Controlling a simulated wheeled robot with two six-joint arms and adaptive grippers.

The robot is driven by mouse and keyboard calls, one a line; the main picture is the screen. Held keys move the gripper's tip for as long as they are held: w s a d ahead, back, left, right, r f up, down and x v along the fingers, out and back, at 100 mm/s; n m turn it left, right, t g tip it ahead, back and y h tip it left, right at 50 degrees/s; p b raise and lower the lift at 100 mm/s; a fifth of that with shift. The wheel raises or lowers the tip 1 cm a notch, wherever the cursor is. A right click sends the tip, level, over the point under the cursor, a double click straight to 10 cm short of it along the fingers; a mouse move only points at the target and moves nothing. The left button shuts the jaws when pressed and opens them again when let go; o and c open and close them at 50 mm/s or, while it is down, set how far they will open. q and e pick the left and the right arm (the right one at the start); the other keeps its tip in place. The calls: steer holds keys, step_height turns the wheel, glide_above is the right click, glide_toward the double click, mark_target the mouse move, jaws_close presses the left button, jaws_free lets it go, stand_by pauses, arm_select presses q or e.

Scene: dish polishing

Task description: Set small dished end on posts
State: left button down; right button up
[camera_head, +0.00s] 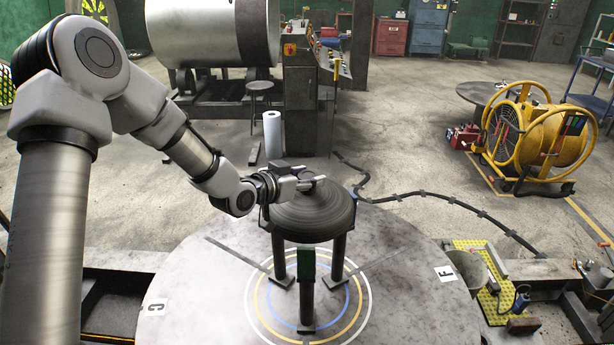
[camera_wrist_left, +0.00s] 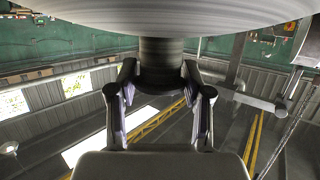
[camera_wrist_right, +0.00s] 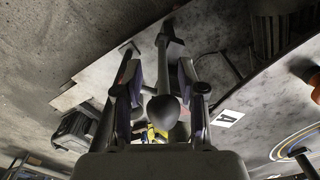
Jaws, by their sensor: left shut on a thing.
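The small dished end (camera_head: 312,220), a dark round dish with ring marks, is above three posts, a left one (camera_head: 279,258), a right one (camera_head: 339,258) and a front one with a green top (camera_head: 307,290). I cannot tell whether it touches them; it hides the tops of the back two. My left gripper (camera_head: 312,183) is at its upper side. In the left wrist view the fingers (camera_wrist_left: 160,78) are shut on its dark neck (camera_wrist_left: 160,55), with the wide disc (camera_wrist_left: 190,15) beyond. My right gripper (camera_wrist_right: 163,75) shows only in its wrist view, fingers apart around a dark bulb (camera_wrist_right: 164,111).
The posts stand on a round table (camera_head: 205,300) with coloured rings. A grey bucket (camera_head: 468,268) and a yellow mat (camera_head: 495,300) are at its right edge. A black cable (camera_head: 450,203) crosses the floor. A yellow fan (camera_head: 535,130) and a machine (camera_head: 215,40) stand further back.

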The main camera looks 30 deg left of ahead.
mark_target(307, 198)
arm_select(q)
steer(key=shift+f+b, duration=2.3)
steer(key=shift+f, duration=0.5)
steer(key=c, duration=0.6)
jaws_free()
steer(key=shift+o, duration=1)
steer(key=shift+s, duration=0.15)
steer(key=shift+f, duration=0.1)
step_height(307, 198, up, 9)
steer(key=p, duration=0.6)
